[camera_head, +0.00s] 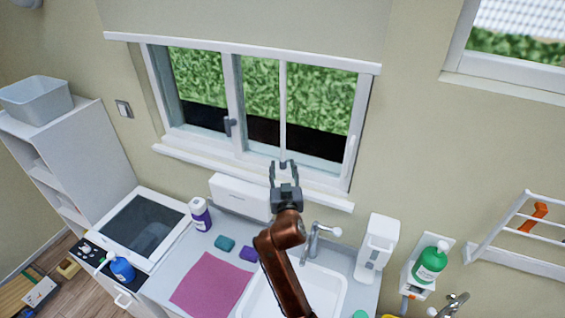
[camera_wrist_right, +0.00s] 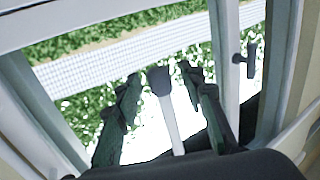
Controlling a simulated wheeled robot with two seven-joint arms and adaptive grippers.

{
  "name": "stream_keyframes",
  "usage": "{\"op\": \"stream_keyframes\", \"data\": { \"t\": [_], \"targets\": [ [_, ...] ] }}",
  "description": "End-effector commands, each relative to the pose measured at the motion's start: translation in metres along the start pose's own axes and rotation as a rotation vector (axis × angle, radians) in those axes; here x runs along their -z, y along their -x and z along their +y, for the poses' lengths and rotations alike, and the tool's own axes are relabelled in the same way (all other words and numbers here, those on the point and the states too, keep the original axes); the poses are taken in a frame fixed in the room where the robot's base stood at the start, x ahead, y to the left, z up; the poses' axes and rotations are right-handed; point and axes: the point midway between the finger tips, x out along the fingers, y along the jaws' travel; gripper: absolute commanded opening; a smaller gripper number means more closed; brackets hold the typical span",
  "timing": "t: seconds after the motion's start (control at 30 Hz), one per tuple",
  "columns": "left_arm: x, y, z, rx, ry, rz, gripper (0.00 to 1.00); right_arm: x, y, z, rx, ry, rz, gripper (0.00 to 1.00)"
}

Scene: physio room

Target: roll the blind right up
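The window (camera_head: 240,97) shows hedge through its panes, and no lowered blind fabric can be made out. A white rail (camera_head: 240,50) runs along its top. A thin white rod (camera_head: 283,105) hangs from there down the window, with a grey knob (camera_head: 283,163) at its lower end. My right gripper (camera_head: 284,168) is raised below the knob, its fingers apart on either side. In the wrist view, the knob (camera_wrist_right: 159,81) and its white rod (camera_wrist_right: 173,127) show between the spread fingers, with gaps visible on both sides. My left gripper is not in view.
The window sill (camera_head: 250,177), a white box (camera_head: 238,197) and a tap (camera_head: 315,237) are close to my right arm. A white dispenser (camera_head: 376,248) stands right of the sink.

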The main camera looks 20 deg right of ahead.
Motion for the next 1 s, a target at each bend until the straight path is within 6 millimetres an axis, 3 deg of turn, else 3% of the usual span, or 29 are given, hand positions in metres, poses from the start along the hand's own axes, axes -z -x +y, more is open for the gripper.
{"op": "stream_keyframes", "data": {
  "t": [0.2,0.47,1.0],
  "targets": [
    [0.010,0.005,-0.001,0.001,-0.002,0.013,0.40,0.000,-0.017,0.000,0.000,0.000,0.000,0.37],
    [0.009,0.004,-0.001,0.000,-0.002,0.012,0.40,-0.001,-0.018,0.000,0.000,0.000,0.000,0.37],
    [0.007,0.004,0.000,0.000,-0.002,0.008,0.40,-0.001,-0.018,0.000,0.000,0.000,-0.001,0.00]
  ]
}}
